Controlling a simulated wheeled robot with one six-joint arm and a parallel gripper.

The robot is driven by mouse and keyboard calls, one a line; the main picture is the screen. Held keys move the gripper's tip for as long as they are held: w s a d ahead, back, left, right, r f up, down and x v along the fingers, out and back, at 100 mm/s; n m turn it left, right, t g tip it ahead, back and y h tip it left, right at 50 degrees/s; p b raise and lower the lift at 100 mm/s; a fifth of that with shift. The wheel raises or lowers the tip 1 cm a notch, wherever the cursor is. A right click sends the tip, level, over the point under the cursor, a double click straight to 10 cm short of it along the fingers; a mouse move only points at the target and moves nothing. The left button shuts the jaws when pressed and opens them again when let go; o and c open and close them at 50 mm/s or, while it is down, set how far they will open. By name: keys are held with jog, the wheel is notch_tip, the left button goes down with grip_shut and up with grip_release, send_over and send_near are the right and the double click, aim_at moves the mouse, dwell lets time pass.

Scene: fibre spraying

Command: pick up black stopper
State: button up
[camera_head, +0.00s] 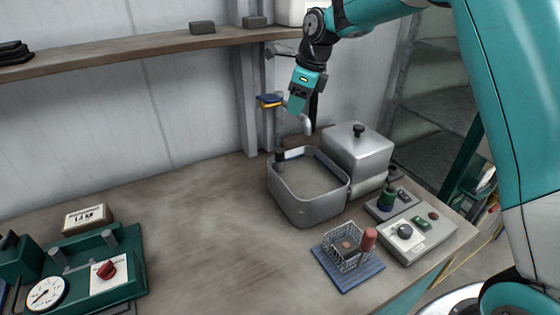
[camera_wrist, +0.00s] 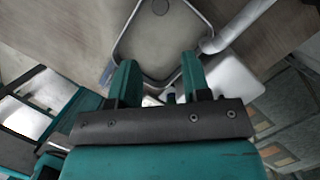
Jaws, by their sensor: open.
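A small dark cylinder (camera_head: 280,160), perhaps the black stopper, stands at the back left corner of the grey metal basin (camera_head: 310,205). I cannot tell whether it is inside the basin or on its rim. My gripper (camera_head: 297,104) hangs above and behind the basin, pointing down, apart from everything on the table. In the wrist view its two teal fingers (camera_wrist: 158,72) are spread with nothing held between them.
A metal faucet (camera_head: 306,124) rises behind the basin. A lidded metal box (camera_head: 358,152) stands to its right, control boxes (camera_head: 418,234) beside it. A wire basket (camera_head: 343,246) sits on a blue mat in front. A wall shelf (camera_head: 130,56) runs behind. The table's middle is clear.

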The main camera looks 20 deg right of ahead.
aim_at(281, 150)
jog(key=p+x, duration=0.1)
jog(key=x, duration=0.5)
jog(key=p+x, duration=0.2)
jog(key=x, duration=0.4)
jog(key=shift+w+d, duration=0.1)
jog(key=shift+w, duration=0.1)
jog(key=p+x, duration=0.3)
jog(key=x, duration=0.1)
jog(key=shift+s+f, duration=0.1)
jog(key=shift+f, duration=0.65)
jog(key=c, duration=0.7)
